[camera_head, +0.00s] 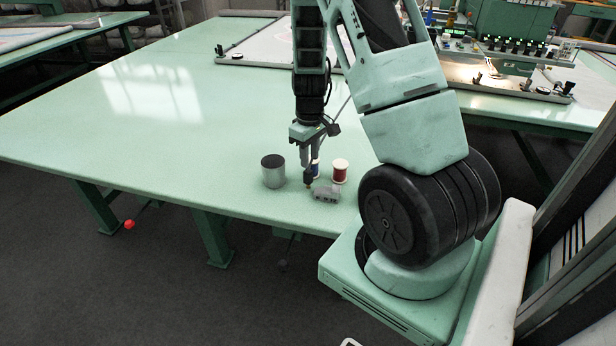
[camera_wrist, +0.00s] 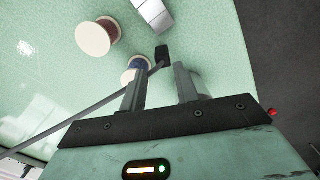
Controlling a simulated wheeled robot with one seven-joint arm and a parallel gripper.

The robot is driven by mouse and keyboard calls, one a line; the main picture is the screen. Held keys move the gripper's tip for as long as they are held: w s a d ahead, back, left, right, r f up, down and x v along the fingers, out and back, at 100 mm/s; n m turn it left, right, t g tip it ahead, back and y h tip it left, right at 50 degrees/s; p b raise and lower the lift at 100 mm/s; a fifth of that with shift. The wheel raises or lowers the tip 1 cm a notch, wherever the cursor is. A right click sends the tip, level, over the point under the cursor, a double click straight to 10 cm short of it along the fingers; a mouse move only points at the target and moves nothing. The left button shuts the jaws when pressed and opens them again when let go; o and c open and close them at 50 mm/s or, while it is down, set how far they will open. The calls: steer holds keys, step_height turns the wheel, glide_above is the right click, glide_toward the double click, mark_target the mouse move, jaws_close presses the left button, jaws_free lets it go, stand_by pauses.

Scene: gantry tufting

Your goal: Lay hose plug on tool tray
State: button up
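My gripper (camera_head: 310,160) points down over the near edge of the green table. A small black piece with a brass-coloured tip (camera_head: 308,182), apparently the hose plug, is upright just below the fingertips. My gripper's fingers (camera_wrist: 160,78) stand apart, with a visible gap beside the dark block. I cannot make out contact between them. I cannot identify a tool tray in either view.
A grey cylinder with dark top (camera_head: 273,172), a blue spool (camera_head: 316,168), a red spool (camera_head: 340,172) and a small grey block (camera_head: 326,193) stand close around my gripper. The table (camera_head: 140,130) is clear to the left. A framed panel (camera_head: 255,52) lies behind.

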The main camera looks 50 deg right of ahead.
mark_target(308, 171)
steer(key=shift+w+a+f+p, duration=0.1)
steer(key=shift+f+p, duration=0.25)
steer(key=shift+f, duration=1.75)
steer(key=shift+w+a+f+p, duration=0.1)
steer(key=shift+f+p, duration=0.25)
steer(key=shift+f, duration=1.75)
jaws_close()
